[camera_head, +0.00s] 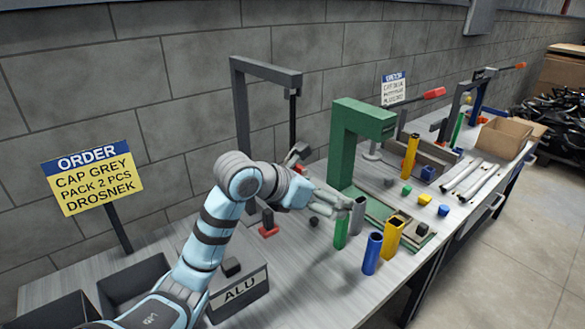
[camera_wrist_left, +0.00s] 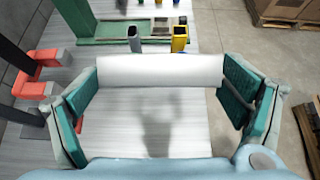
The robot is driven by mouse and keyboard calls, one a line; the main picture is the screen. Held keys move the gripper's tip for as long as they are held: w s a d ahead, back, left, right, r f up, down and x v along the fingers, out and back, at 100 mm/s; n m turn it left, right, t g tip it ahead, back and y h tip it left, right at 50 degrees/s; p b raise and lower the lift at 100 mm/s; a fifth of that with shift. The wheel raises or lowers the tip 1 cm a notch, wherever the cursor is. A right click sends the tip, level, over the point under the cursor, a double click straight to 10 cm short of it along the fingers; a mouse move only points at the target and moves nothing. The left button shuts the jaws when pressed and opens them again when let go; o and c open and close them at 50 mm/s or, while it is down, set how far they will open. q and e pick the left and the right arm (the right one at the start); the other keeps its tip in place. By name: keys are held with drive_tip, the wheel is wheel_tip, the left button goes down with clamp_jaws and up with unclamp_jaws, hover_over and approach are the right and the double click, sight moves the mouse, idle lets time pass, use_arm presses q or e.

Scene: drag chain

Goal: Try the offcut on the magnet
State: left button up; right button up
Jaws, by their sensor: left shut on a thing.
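My left gripper (camera_head: 330,202) hangs over the bench, to the left of the upright tubes. In the left wrist view, the gripper (camera_wrist_left: 160,88) has its green-padded fingers on both ends of a pale grey round piece (camera_wrist_left: 160,70), probably the offcut. The piece lies crosswise between the fingers, above the bench. In the head view, the fingers largely hide it. I cannot tell for certain which thing is the magnet. A grey frame (camera_head: 240,105) with a dark hanging bar (camera_head: 293,120) stands behind my arm, with a red part (camera_head: 268,230) low near it. My right gripper is not in view.
A green press frame (camera_head: 345,140) stands behind the gripper. Upright blue (camera_head: 372,253), yellow (camera_head: 393,235), green (camera_head: 341,231) and grey (camera_head: 357,214) tubes stand close to it. An ALU bin (camera_head: 240,295) and dark trays (camera_head: 130,282) are at left. Bare bench lies in front.

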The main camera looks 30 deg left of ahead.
use_arm(q)
drive_tip(key=shift+s+d+r+p, duration=0.2)
drive_tip(key=shift+d+p, duration=0.1)
drive_tip(key=shift+d, duration=0.2)
drive_tip(key=shift+s+d+r+p, duration=0.15)
drive_tip(key=shift+d+p, duration=0.15)
drive_tip(key=shift+d, duration=0.2)
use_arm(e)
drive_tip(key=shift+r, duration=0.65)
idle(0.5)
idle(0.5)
